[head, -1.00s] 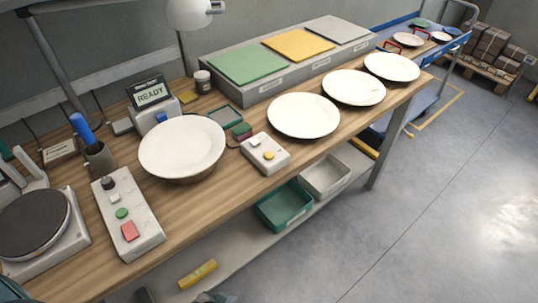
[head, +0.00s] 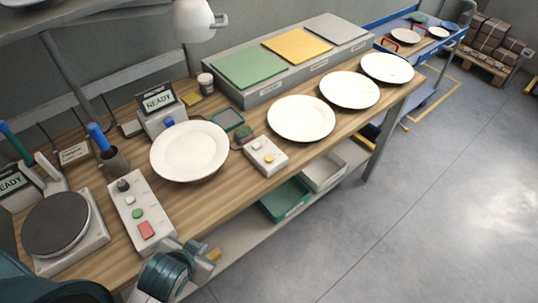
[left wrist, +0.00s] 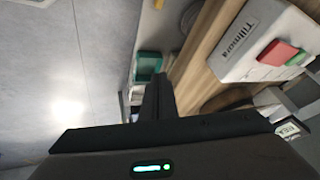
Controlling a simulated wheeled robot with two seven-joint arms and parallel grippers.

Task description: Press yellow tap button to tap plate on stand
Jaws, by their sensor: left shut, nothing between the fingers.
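The yellow button (head: 269,159) is on a small white box (head: 270,166) near the front edge of the wooden bench, beside a white button. A white plate (head: 189,151) rests on a stand left of that box, hiding most of the stand. A screen behind it (head: 158,101) reads READY. My left gripper (head: 203,252) is shut and empty, low in the head view, in front of the bench edge and well left of the yellow button. Its fingers (left wrist: 159,98) also show in the left wrist view, where the yellow button is not visible. My right gripper is not seen.
A control box (head: 141,212) with a black knob, green and red buttons is close to my left gripper. A round dark-topped device (head: 56,224) is at left. Three white plates (head: 301,118) line the bench's right part. Bins (head: 286,201) stand on the lower shelf.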

